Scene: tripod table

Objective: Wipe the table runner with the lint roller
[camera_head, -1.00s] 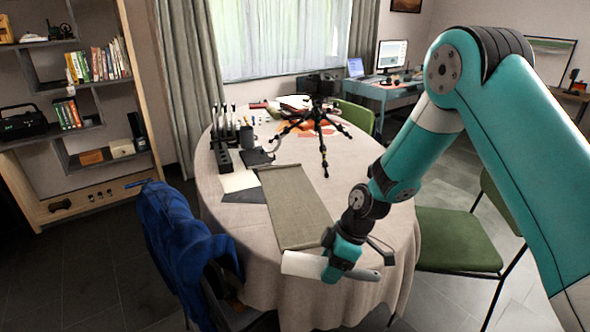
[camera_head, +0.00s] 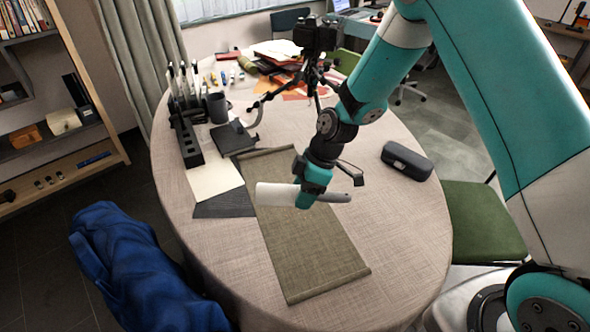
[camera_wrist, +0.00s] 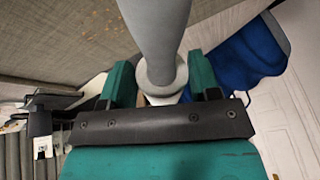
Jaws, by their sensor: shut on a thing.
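The table runner (camera_head: 305,247) is an olive-green cloth strip lying flat on the round table, with a rolled edge at each end. My gripper (camera_head: 312,190) is shut on the lint roller (camera_head: 277,195), a white cylinder with a grey handle pointing right. The roller is above the middle of the runner in the head view; I cannot tell whether it touches the cloth. In the wrist view, the lint roller (camera_wrist: 158,30) shows as a grey shape between the teal fingers of my gripper (camera_wrist: 160,85), and a blurred part of the cloth surface fills the top.
A black case (camera_head: 407,160) lies right of the runner. A tripod (camera_head: 312,60) stands behind it. A black rack (camera_head: 185,135), a mug (camera_head: 217,107) and papers (camera_head: 215,180) are at the left. A blue jacket (camera_head: 140,270) hangs at the front left.

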